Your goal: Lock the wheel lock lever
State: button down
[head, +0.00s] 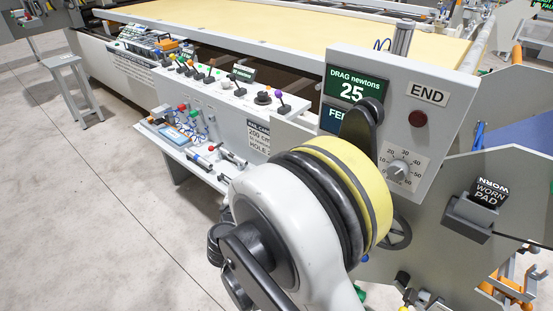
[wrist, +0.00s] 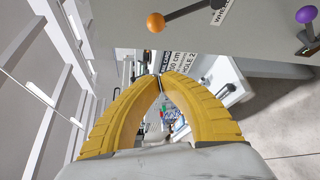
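In the wrist view a lever with an orange ball knob (wrist: 155,22) and a dark rod sticks out from a grey panel at the top. A partly cut-off label beside its base begins "WHE", so this looks like the wheel lock lever. My gripper (wrist: 161,77) has two ribbed yellow fingers whose tips meet or nearly meet, with nothing between them. The tips are below the orange knob in the picture, apart from it. In the head view my own arm fills the middle foreground and the gripper is hidden.
Another lever with a purple knob (wrist: 306,14) is at the right of the wrist view. In the head view a console (head: 225,105) carries several levers, above a low shelf of tools. A drag display panel (head: 440,150) stands right. Open floor (head: 80,190) is left.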

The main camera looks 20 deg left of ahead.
jog(key=b+x, duration=0.3)
jog(key=x, duration=0.7)
jog(key=d, duration=0.1)
jog(key=d+r+b, duration=0.1)
jog(key=d, duration=0.2)
jog(key=shift+s+r+b, duration=0.15)
jog(key=shift+s+b, duration=0.15)
jog(key=shift+s, duration=0.05)
jog(key=shift+w, duration=0.15)
